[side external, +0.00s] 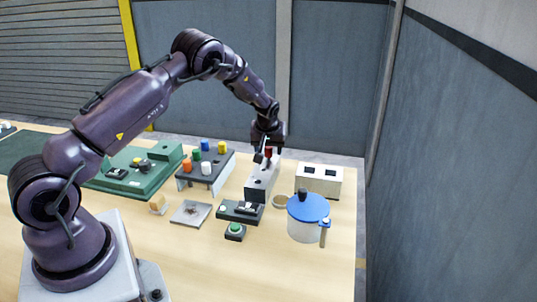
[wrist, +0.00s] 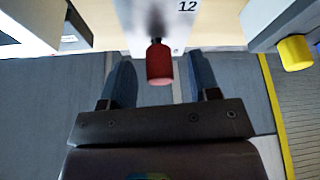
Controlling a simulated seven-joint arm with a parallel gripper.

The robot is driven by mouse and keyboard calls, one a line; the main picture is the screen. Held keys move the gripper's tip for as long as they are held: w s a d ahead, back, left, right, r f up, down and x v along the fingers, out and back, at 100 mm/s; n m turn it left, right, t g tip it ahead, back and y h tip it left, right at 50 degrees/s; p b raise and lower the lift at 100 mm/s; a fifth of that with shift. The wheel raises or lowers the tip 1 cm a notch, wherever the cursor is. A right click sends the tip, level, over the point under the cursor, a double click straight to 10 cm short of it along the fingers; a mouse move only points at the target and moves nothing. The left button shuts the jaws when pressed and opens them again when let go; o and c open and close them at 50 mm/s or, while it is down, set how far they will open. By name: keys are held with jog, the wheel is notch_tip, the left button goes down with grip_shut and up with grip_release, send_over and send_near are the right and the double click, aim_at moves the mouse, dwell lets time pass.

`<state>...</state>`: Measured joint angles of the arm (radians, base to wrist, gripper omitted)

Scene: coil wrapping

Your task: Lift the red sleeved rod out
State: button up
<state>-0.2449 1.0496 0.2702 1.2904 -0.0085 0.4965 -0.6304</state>
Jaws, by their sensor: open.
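The red sleeved rod (wrist: 159,63) shows in the wrist view as a red cylinder on a dark stem, in front of a pale block face marked 12. In the side view the rod's red part (side external: 268,152) is just visible at the top of the grey block (side external: 262,182), partly hidden by my gripper. My gripper (wrist: 161,78) is open, with one finger on each side of the red sleeve and a visible gap on both sides. In the side view my gripper (side external: 264,157) points down over the block. The rod's lower end is hidden.
A rack with coloured knobs (side external: 206,183) stands left of the block. A white box with dark slots (side external: 319,187) is on the right. A blue-lidded pot (side external: 308,222), a dark switch box (side external: 240,213) and a grey plate (side external: 190,214) lie nearer.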

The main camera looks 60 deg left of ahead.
jog(key=shift+f, duration=0.15)
grip_shut()
notch_tip(320, 180, up, 10)
jog(key=shift+r, duration=0.1)
dwell(0.6)
jog(key=shift+a, duration=0.1)
